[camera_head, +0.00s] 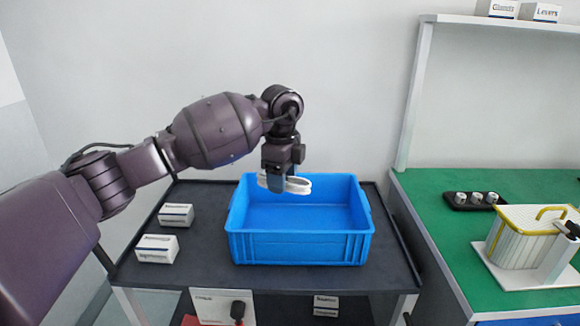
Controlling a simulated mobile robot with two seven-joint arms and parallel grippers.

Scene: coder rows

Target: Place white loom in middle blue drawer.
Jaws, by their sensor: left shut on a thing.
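My left gripper (277,182) is above the back left part of a blue drawer (300,247), pointing down. It is shut on the white loom (298,186), a pale looped piece that sticks out on both sides of the fingers. The loom is held over the drawer's opening, near its back wall. The drawer is an open blue box on a dark table, and the part of its inside that shows looks empty. My right gripper is not in view.
Two small white boxes, one farther back (176,215) and one nearer (157,249), stand left of the drawer on the dark table (200,273). A green table (440,214) on the right holds a white and yellow container (520,240) and a black holder (456,206). A shelf is above.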

